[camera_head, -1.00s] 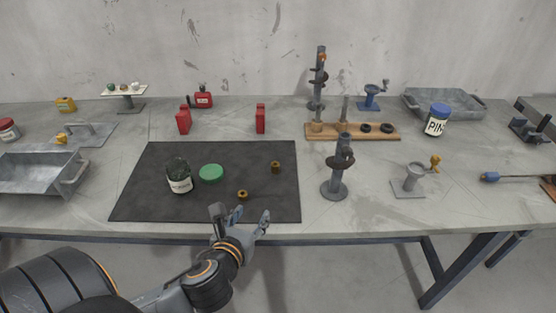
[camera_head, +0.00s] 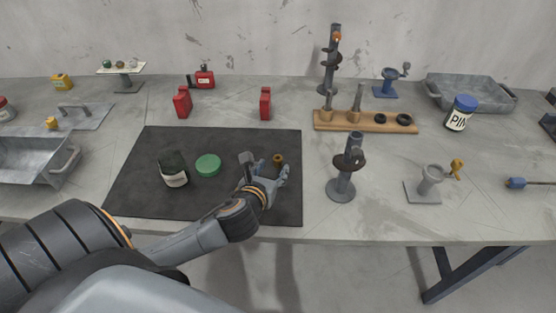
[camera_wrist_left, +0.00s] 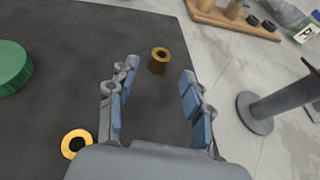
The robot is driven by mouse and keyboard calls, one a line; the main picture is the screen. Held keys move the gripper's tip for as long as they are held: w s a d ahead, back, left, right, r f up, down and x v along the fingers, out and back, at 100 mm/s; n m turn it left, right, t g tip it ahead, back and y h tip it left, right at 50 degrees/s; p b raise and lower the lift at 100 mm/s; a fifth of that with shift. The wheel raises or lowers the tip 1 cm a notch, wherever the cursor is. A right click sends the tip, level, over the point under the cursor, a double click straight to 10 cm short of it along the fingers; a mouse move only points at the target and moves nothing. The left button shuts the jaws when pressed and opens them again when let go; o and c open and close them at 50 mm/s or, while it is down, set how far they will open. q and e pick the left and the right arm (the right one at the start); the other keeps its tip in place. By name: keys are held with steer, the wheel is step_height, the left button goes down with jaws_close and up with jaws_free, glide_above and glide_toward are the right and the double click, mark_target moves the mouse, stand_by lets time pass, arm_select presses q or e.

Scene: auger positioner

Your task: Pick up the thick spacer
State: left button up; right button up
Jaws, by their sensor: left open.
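The thick spacer (camera_head: 277,159), a short brass-coloured cylinder with a dark hole, stands upright on the black mat (camera_head: 130,195). In the left wrist view the thick spacer (camera_wrist_left: 159,61) shows just beyond the fingertips, between their lines. My left gripper (camera_head: 266,166) is open and empty, low over the mat, with its fingers pointing at this spacer; in the wrist view (camera_wrist_left: 157,76) I see no contact. A second brass ring (camera_wrist_left: 76,143) lies beside the left finger's base; my gripper hides it in the head view. My right gripper is not in view.
A green lid (camera_head: 208,165) and a dark jar (camera_head: 173,169) are on the mat, left of my gripper. A grey stand with an auger piece (camera_head: 344,175) is to the right. A wooden rack (camera_head: 340,122) and red containers (camera_head: 265,104) stand behind.

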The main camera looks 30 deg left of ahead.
mark_target(276, 161)
arm_select(q)
steer(key=shift+w+a+f, duration=0.15)
steer(key=shift+w+a, duration=0.05)
steer(key=shift+w, duration=0.35)
steer(key=x, duration=0.4)
steer(key=shift+w+a, duration=0.1)
steer(key=shift+w, duration=0.25)
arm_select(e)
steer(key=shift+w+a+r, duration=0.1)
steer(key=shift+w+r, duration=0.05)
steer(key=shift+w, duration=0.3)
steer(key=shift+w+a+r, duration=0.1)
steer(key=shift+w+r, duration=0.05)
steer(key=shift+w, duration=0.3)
arm_select(q)
steer(key=shift+s, duration=0.1)
steer(key=shift+c, duration=1.3)
jaws_close()
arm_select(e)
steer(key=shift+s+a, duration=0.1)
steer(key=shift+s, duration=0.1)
